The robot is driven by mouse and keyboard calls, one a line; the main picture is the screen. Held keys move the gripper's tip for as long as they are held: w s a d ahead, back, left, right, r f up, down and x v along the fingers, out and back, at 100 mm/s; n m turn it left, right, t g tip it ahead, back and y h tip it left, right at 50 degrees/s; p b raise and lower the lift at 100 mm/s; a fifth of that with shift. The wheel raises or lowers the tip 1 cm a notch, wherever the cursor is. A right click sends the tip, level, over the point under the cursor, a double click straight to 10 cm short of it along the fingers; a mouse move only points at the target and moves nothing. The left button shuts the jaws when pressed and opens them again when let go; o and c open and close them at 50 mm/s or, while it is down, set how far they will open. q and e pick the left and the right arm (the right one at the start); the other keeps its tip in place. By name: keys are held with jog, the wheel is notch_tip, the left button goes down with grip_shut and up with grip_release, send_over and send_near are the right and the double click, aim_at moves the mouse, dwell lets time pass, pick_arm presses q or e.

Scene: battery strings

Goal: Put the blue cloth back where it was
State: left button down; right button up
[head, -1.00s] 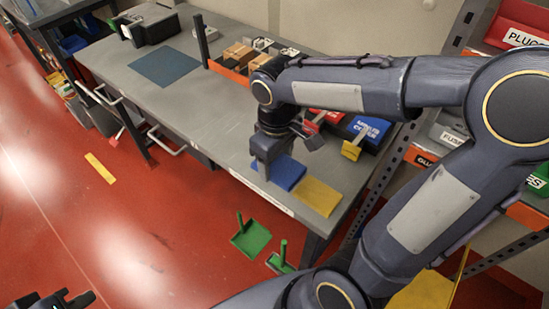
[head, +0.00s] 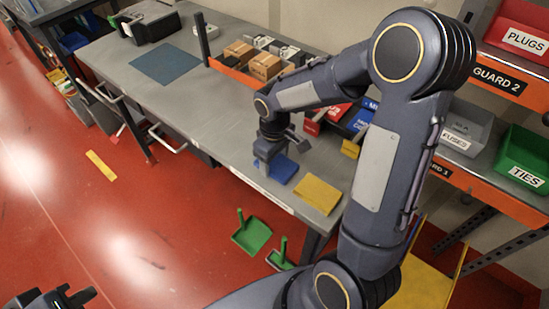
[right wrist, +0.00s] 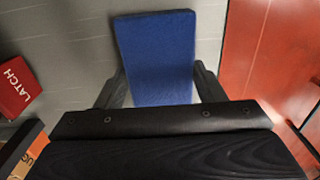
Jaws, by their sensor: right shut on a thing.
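The blue cloth (head: 284,171) is at the near edge of the grey table, partly hidden by my right gripper (head: 266,168). In the right wrist view the blue cloth (right wrist: 155,55) runs between the two dark fingers of my right gripper (right wrist: 160,90), which is shut on it. I cannot tell whether the cloth touches the table. A yellow cloth (head: 317,194) lies just right of it, with a small gap between. My left gripper (head: 68,298) is at the lower left corner, away from the table; its opening is unclear.
A dark blue mat (head: 165,64) lies farther left on the table (head: 210,115). An orange-edged tray (head: 235,74) with boxes and a red bin (head: 327,113) stand along the back. A green dustpan (head: 252,236) is on the floor in front. The table's middle is clear.

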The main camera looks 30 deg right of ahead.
aim_at(274, 162)
jog(key=shift+f, duration=0.2)
jog(key=o, duration=1)
jog(key=shift+o, duration=0.2)
jog(key=shift+r, duration=0.15)
notch_tip(274, 162, up, 12)
jog(key=s+a+m+t+y, duration=0.2)
jog(key=s+m, duration=0.1)
jog(key=s, duration=0.5)
jog(key=s+a+r+m+t+y, duration=0.1)
jog(key=s+a+m+t, duration=0.1)
jog(key=s, duration=0.7)
jog(key=shift+s+m+t+y, duration=0.3)
jog(key=shift+m+t+y, duration=0.1)
jog(key=shift+m+t, duration=0.35)
